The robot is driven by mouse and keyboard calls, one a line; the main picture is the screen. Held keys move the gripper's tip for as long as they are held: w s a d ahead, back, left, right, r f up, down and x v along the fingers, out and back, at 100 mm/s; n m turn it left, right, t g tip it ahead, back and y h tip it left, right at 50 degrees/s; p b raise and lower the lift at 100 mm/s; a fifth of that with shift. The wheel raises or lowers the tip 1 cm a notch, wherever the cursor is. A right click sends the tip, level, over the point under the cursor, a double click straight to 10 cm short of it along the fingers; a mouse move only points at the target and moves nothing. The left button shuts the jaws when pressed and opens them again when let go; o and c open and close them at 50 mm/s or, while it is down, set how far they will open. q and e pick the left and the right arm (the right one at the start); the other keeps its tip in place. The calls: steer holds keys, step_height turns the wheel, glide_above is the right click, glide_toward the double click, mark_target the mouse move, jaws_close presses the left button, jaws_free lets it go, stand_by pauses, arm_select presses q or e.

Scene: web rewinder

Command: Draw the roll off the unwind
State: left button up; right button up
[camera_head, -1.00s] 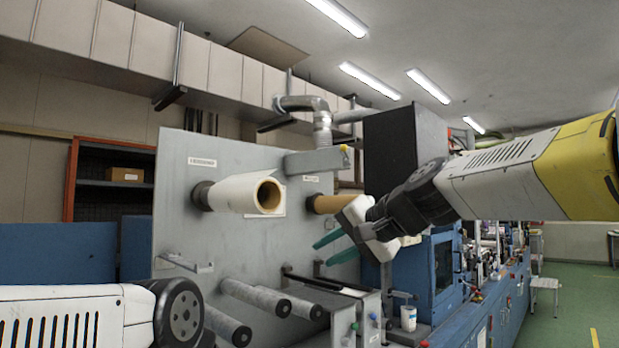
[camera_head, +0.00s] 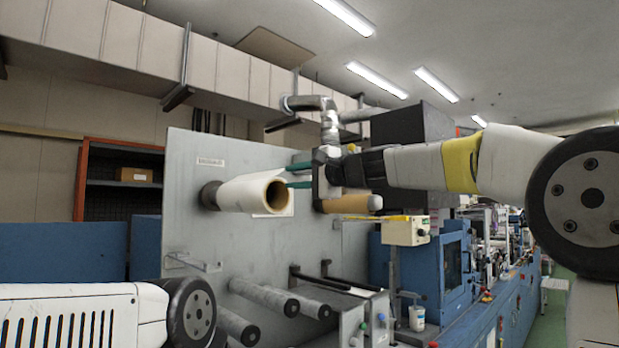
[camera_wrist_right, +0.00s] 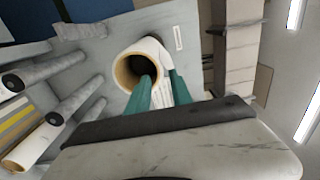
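The white roll (camera_head: 243,192) with a brown hollow core sits on the upper left spindle of the grey upright panel (camera_head: 190,150), its open end facing out. My right gripper (camera_head: 296,174) has its two green fingers spread, just right of the roll's end and pointing at it. In the right wrist view, one finger of the gripper (camera_wrist_right: 160,88) overlaps the core mouth of the roll (camera_wrist_right: 151,50) and the other lies beside its outer wall. I cannot tell whether either touches. My left gripper is out of view; only my left arm shows at lower left.
A brown roll (camera_head: 350,203) sits on the panel right of the white roll, behind my right arm. Several grey rollers (camera_head: 265,296) stick out below. A small control box (camera_head: 404,231) and a blue machine (camera_head: 440,270) stand to the right.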

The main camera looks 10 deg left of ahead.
mark_target(278, 178)
steer(key=shift+x, duration=3.6)
steer(key=shift+c, duration=0.3)
jaws_close()
steer(key=shift+r, duration=0.25)
steer(key=shift+r, duration=0.2)
steer(key=shift+s+d, duration=0.1)
steer(key=shift+d, duration=0.05)
